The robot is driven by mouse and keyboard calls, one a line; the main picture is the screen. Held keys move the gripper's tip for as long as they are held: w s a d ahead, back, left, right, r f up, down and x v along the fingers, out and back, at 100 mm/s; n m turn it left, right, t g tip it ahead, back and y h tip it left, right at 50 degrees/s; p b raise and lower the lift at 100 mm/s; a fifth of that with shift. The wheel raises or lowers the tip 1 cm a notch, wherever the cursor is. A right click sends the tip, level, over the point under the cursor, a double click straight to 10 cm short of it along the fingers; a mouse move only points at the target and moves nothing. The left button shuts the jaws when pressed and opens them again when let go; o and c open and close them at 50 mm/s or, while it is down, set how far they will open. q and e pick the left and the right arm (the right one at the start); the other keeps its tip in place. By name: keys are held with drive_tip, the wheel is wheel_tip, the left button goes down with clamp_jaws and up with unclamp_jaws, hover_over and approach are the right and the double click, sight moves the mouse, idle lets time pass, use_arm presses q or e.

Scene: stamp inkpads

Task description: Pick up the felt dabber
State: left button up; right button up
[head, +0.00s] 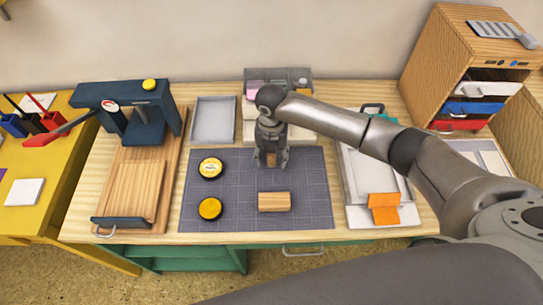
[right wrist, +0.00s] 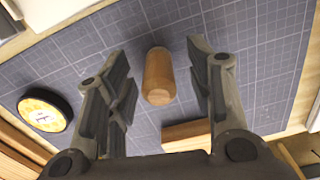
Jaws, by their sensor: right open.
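The felt dabber appears as an upright, rounded wooden piece (right wrist: 158,76) on the dark grid mat (right wrist: 255,60) in the right wrist view. It stands between the two spread fingers of my right gripper (right wrist: 160,90), with clear gaps on both sides. In the head view my right gripper (head: 271,160) points down over the upper middle of the mat (head: 310,185) and mostly hides the dabber. The felt itself is not visible. My left gripper is not in view.
A wooden block (head: 274,202) lies on the mat nearer the front edge. A press (head: 130,110) stands at left, a grey tray (head: 214,120) behind. Orange cards (head: 384,208) lie at right. The mat's right part is clear.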

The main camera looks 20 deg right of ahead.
drive_tip(key=shift+f, duration=0.55)
drive_tip(key=c, duration=0.9)
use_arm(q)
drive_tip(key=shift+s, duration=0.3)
use_arm(e)
drive_tip(key=shift+c, duration=0.4)
